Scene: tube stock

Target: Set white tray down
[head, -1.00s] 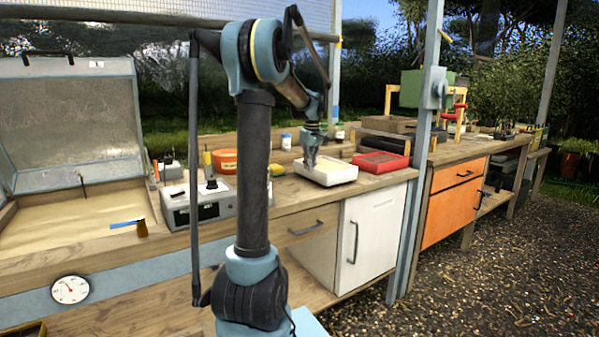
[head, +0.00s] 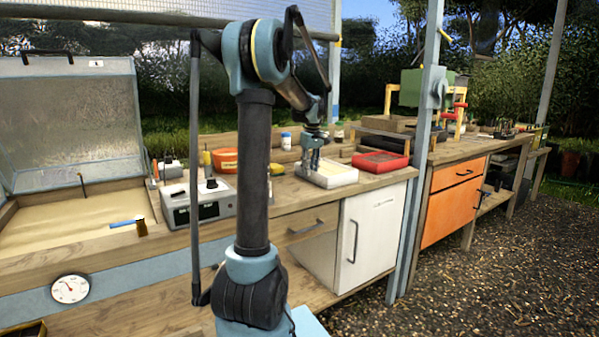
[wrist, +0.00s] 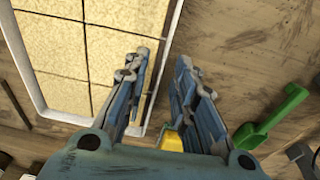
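The white tray (head: 340,184) sits flat on the wooden bench, with a pale, square-divided filling. In the wrist view, the tray's white rim (wrist: 172,32) runs down between my fingers and the filling lies to the left. My gripper (head: 311,168) is over the tray's left part in the head view. In the wrist view, my gripper (wrist: 158,68) has its two fingers spread apart, with a clear gap between them. Whether either finger still touches the rim cannot be told.
A red tray (head: 380,162) stands close to the right of the white tray. A green scoop (wrist: 272,120) and a yellow thing (wrist: 170,141) lie near my fingers. A grey instrument box (head: 198,203) and an orange round container (head: 224,161) stand to the left.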

